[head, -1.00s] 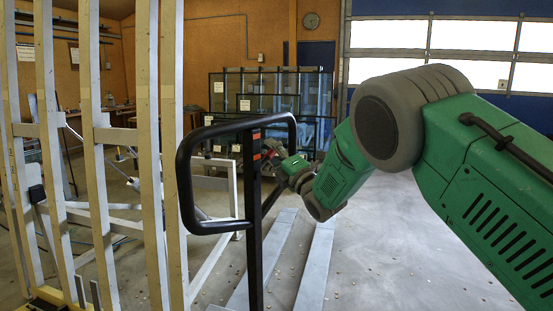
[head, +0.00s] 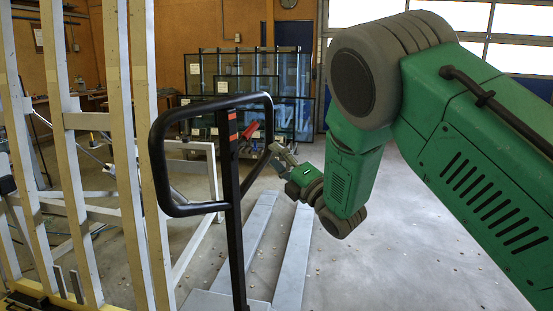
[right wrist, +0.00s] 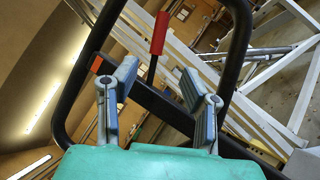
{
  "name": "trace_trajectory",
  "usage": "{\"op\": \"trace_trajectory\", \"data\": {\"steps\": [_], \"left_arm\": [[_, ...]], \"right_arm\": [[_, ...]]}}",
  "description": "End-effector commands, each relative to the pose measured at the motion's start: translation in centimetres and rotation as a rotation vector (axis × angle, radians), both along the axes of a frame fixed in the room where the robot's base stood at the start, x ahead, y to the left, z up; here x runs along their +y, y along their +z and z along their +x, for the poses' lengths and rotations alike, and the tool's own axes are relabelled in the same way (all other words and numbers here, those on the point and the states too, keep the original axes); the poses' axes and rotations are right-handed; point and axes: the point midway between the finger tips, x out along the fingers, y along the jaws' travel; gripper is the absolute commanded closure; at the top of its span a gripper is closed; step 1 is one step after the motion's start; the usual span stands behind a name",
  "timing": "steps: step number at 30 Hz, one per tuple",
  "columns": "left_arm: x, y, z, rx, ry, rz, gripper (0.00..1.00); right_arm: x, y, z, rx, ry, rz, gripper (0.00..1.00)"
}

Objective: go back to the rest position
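My right gripper (head: 277,156) is to the right of the black handle post of a pallet jack in the head view. In the right wrist view its two grey fingers (right wrist: 158,84) are spread apart with nothing held between them. The black loop handle (head: 160,165) fills much of the wrist view as well, beyond the fingers (right wrist: 225,75). A red lever (right wrist: 159,33) on the handle shows past the fingertips, and also in the head view (head: 250,130). Whether the gripper touches the handle is not clear, but a gap shows. My left gripper is not in view.
A tall frame of pale upright posts (head: 122,140) stands at the left. The pallet jack's grey forks (head: 293,262) extend along the floor. A rack with glass panes (head: 270,75) stands at the back. Open concrete floor (head: 420,260) lies at the right.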

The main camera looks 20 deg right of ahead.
Motion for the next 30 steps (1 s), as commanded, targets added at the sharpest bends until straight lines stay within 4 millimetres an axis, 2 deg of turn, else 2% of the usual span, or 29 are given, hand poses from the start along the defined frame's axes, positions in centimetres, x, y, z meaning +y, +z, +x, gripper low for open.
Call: {"op": "trace_trajectory", "data": {"steps": [8, 11, 14, 17, 18, 20, 21, 23, 24, 26, 27, 29, 30], "left_arm": [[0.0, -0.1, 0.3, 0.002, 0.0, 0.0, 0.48], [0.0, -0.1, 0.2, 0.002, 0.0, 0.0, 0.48], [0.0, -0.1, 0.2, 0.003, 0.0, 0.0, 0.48], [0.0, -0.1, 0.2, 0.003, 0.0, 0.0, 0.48], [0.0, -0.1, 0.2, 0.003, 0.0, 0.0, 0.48], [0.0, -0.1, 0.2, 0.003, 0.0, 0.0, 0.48], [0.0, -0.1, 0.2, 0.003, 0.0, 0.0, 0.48], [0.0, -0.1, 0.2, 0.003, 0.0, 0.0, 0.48], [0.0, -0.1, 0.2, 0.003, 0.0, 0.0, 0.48], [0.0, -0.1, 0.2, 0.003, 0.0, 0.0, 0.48], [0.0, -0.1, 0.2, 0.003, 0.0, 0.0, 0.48], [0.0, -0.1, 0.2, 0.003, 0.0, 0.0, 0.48], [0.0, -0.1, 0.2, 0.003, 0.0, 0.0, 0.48]], "right_arm": [[0.0, -0.1, 0.0, 0.004, 0.0, 0.002, 0.62], [-0.2, -1.8, -0.2, 0.059, -0.005, 0.037, 0.62], [-0.8, -6.2, -1.1, 0.207, -0.024, 0.137, 0.62], [-1.6, -12.8, -3.2, 0.428, -0.069, 0.3, 0.62], [-1.9, -15.7, -4.4, 0.524, -0.097, 0.375, 0.62], [-2.3, -19.8, -6.7, 0.662, -0.146, 0.486, 0.62], [-2.5, -22.3, -8.4, 0.75, -0.183, 0.56, 0.62], [-2.7, -26.0, -11.3, 0.876, -0.25, 0.67, 0.62], [-2.8, -28.2, -13.4, 0.957, -0.299, 0.743, 0.62], [-2.9, -31.4, -16.8, 1.071, -0.384, 0.853, 0.62], [-2.9, -33.3, -19.2, 1.143, -0.446, 0.923, 0.62], [-2.9, -35.8, -23.1, 1.244, -0.549, 1.026, 0.62], [-2.8, -37.3, -25.8, 1.306, -0.624, 1.093, 0.62]]}}
